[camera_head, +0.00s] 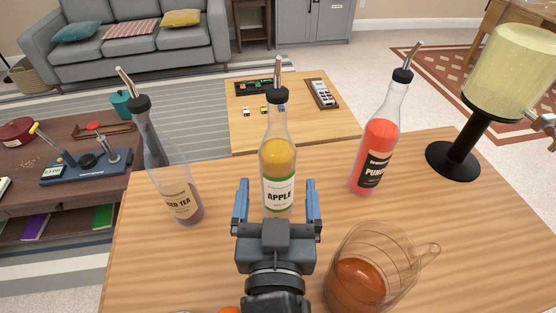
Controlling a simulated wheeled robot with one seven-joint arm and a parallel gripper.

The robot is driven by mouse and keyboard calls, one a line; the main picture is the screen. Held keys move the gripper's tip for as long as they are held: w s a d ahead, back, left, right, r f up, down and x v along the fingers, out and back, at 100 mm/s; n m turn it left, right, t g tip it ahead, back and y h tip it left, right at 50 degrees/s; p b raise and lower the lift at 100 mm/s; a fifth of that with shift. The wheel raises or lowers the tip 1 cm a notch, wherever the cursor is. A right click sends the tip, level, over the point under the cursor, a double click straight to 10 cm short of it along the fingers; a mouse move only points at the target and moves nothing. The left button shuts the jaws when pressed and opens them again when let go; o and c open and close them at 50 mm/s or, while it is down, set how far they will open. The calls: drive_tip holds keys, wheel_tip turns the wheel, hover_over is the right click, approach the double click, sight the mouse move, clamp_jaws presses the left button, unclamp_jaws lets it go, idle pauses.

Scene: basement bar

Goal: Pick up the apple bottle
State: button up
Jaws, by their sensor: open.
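The apple bottle (278,160) stands upright on the wooden table, with yellow liquid, a green and white APPLE label and a black cap with a metal pourer. My gripper (277,199) is open, pointing at the bottle's lower part. Its blue fingers show to the left and right of the label. The bottle's base is hidden behind my gripper, and I cannot tell how far the fingers reach around it.
An iced tea bottle (172,180) stands left and a red punch bottle (376,148) right. A glass pitcher (366,272) with orange-brown liquid is close on my gripper's right. A drink dispenser (460,130) stands at the far right. The wooden tabletop (480,225) is clear at right.

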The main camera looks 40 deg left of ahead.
sight(277, 158)
drive_tip(key=p+x, duration=0.1)
drive_tip(key=x, duration=0.6)
drive_tip(key=shift+w+a+p, duration=0.15)
drive_tip(key=shift+a+p, duration=0.05)
drive_tip(key=shift+p, duration=0.15)
drive_tip(key=c, duration=1.6)
drive_tip(key=shift+r, duration=0.1)
drive_tip(key=shift+c, duration=0.3)
